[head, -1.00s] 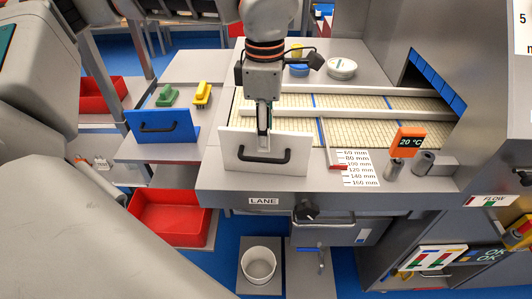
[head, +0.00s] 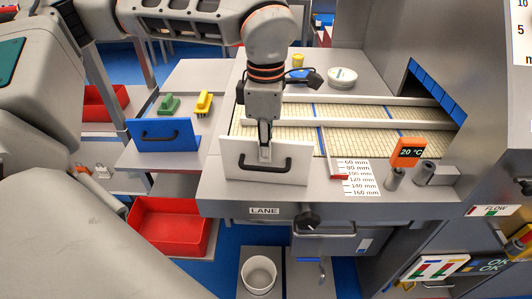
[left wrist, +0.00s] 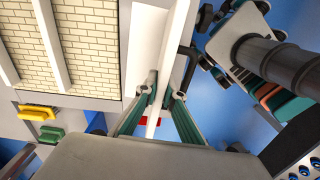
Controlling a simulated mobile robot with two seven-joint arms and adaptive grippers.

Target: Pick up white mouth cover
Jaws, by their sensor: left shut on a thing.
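The white mouth cover (head: 297,160) is an upright white panel with a black handle, at the front end of the tiled lane. My left gripper (head: 265,152) comes down from above and is shut on the top edge of the panel, behind the handle. In the left wrist view, the fingers (left wrist: 165,92) pinch the cover, which shows nearly edge-on as a white strip (left wrist: 180,38). Whether its lower edge touches the table cannot be told. My right gripper is not in view.
A blue cover with a handle (head: 178,136) stands to the left, with a green block (head: 168,104) and a yellow block (head: 203,102) behind it. An orange display (head: 408,152) stands right. A red tub (head: 165,228) and a white bucket (head: 258,275) are below.

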